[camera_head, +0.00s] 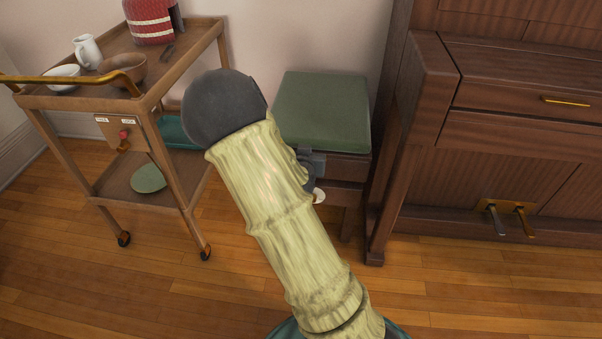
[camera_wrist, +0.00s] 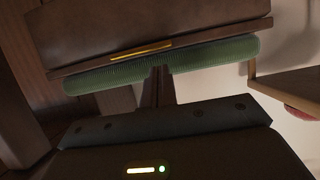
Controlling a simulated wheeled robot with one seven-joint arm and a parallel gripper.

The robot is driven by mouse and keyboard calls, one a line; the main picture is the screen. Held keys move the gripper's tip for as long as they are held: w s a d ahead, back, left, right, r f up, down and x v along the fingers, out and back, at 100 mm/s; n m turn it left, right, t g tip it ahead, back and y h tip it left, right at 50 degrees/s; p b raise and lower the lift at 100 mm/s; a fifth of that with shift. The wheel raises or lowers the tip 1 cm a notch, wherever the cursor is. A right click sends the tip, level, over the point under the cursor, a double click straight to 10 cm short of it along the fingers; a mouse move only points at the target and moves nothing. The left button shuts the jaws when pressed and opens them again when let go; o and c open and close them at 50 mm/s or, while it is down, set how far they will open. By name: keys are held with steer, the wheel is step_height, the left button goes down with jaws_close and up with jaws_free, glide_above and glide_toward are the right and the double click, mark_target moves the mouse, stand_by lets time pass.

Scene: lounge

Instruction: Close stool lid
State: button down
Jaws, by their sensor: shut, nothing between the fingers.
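The stool has a green cushioned lid (camera_head: 322,110) and a dark wooden body (camera_head: 347,195), beside the piano in the head view. The cushion lies nearly flat; I cannot tell whether the lid sits fully down. In the wrist view, which looks upside down, the cushion's ribbed green edge (camera_wrist: 215,54) crosses the picture beside a wooden panel (camera_wrist: 90,28) with a gold strip. My gripper (camera_wrist: 163,72) is shut and empty, its fingers in front of the cushion's edge. Contact is unclear. My forearm hides the stool's left side and most of the gripper in the head view.
A wooden trolley (camera_head: 145,102) stands at the left with a white jug (camera_head: 88,51), bowls and a red container (camera_head: 150,22). The piano (camera_head: 500,150) stands close at the stool's right. Wooden floor (camera_head: 480,290) in front is clear.

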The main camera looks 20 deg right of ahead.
steer(key=s+a+p, duration=0.4)
steer(key=s+p, duration=0.1)
steer(key=s, duration=0.1)
steer(key=shift+a, duration=0.2)
steer(key=p, duration=0.2)
steer(key=shift+s+a+f+p, duration=0.15)
steer(key=shift+s+a+p, duration=0.05)
steer(key=shift+s+p, duration=0.2)
steer(key=p, duration=0.1)
steer(key=s+p, duration=0.1)
steer(key=p, duration=0.1)
steer(key=shift+a+f, duration=0.2)
steer(key=shift+f, duration=0.2)
steer(key=shift+s+d, duration=0.1)
